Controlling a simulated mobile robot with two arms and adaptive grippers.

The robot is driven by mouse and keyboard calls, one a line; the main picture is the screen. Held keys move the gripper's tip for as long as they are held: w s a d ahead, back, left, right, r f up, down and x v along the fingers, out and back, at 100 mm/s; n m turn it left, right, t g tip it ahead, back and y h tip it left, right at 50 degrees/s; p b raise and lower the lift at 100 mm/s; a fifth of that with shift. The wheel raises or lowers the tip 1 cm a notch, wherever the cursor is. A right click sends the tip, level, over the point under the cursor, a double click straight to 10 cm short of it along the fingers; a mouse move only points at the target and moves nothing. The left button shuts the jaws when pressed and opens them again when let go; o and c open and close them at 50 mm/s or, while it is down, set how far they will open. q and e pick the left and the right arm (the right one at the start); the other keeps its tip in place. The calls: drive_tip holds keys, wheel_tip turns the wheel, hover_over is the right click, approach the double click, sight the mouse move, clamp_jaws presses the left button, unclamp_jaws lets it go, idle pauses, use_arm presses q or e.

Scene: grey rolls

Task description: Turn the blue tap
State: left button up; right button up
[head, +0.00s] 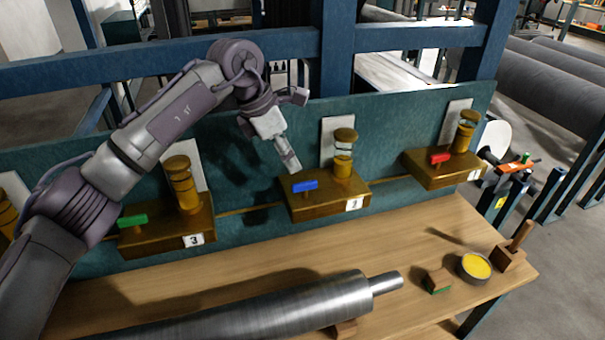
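The blue tap (305,185) is a small bar-shaped handle on top of a brass block (325,206) in the middle of the panel. The bar lies roughly left to right in the picture. A brass and glass cylinder (343,155) stands behind it on the same block. My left gripper (290,163) comes down from above and left, its fingertips just above and slightly left of the blue handle, seemingly apart from it. The fingers overlap as one narrow shape, so their opening cannot be told. My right gripper is not in view.
A green tap (132,221) sits on the left block and a red tap (440,158) on the right block. A metal roller (270,309) lies along the wooden bench (430,235). A yellow-filled tin (476,266) and wooden-handled brushes stand at the bench's right end.

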sight(304, 183)
use_arm(q)
drive_tip(key=x, duration=0.2)
drive_tip(key=p+x, duration=0.1)
drive_tip(key=x, duration=0.3)
drive_tip(key=shift+w+d+f+p, duration=0.15)
drive_tip(key=shift+w+f+p, duration=0.05)
drive_tip(key=shift+w+p, duration=0.1)
drive_tip(key=shift+d+f, duration=0.1)
drive_tip(key=shift+f, duration=0.25)
drive_tip(key=shift+d+f, duration=0.1)
drive_tip(key=shift+f, duration=0.3)
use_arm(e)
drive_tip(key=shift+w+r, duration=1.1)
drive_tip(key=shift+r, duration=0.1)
use_arm(q)
drive_tip(key=shift+w, duration=0.1)
drive_tip(key=shift+c, duration=0.3)
clamp_jaws()
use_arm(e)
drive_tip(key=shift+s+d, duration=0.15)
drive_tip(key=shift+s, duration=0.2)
